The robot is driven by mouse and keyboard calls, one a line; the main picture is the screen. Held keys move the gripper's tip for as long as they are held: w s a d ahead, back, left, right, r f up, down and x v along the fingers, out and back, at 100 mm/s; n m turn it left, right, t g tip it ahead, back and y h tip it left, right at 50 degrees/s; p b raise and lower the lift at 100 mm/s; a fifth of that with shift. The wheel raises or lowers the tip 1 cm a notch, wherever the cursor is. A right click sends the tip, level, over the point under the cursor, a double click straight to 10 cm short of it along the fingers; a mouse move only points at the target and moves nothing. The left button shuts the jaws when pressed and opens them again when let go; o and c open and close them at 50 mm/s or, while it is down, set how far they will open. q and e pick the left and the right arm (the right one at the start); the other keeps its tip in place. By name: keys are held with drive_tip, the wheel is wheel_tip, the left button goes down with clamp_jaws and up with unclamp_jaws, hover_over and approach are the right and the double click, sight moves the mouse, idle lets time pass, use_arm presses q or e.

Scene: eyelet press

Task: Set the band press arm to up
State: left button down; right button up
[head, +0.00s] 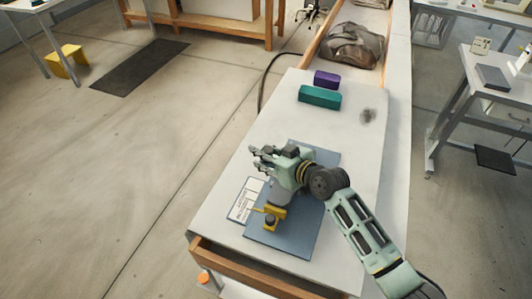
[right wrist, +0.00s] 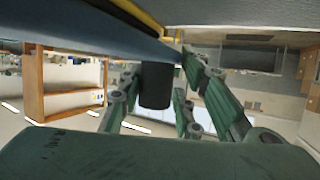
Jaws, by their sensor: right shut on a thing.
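The band press stands on a blue base plate (head: 296,238) on the long pale table, with a yellow part (head: 268,214) at its front left. My right gripper (head: 262,160) is over the plate, and its hand hides much of the press. In the right wrist view, my gripper's green fingers (right wrist: 160,105) are on either side of a dark cylindrical grip (right wrist: 156,85). The grip joins a blue bar (right wrist: 80,38), which looks like the press arm. The arm's exact angle is hard to tell. My left gripper is not in view.
A white printed card (head: 246,200) lies left of the plate. Open floor lies left.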

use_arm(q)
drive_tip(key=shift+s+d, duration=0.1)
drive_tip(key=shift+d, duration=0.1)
use_arm(e)
drive_tip(key=shift+w+d+r, duration=0.15)
drive_tip(key=shift+w+d, duration=0.1)
drive_tip(key=shift+d, duration=0.05)
clamp_jaws()
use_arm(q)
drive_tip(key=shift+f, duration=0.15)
